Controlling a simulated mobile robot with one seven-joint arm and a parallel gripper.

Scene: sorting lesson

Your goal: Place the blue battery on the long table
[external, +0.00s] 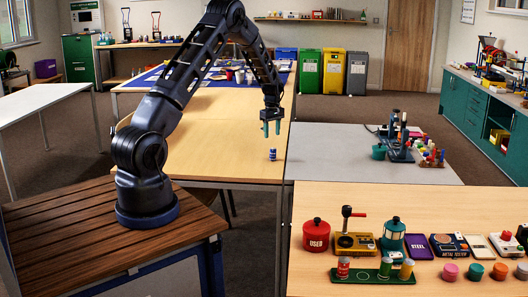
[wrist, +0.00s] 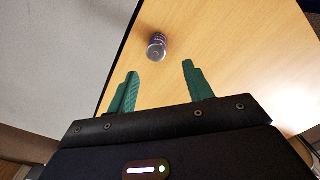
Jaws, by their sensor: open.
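The blue battery (external: 272,154) stands upright on the wooden long table (external: 215,150), near its right edge at the front. In the wrist view the battery (wrist: 157,46) is seen from above, beyond the fingertips and between their lines. My gripper (external: 271,129) is above the battery and apart from it. Its two green fingers are spread with nothing between them, as the wrist view of my gripper (wrist: 160,75) also shows.
A grey table (external: 350,150) adjoins on the right, with a green pot (external: 379,152) and a stand on it. A front wooden table (external: 460,284) holds a red tin (external: 316,236), a lantern and batteries in a green rack (external: 373,275). The long table around the battery is clear.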

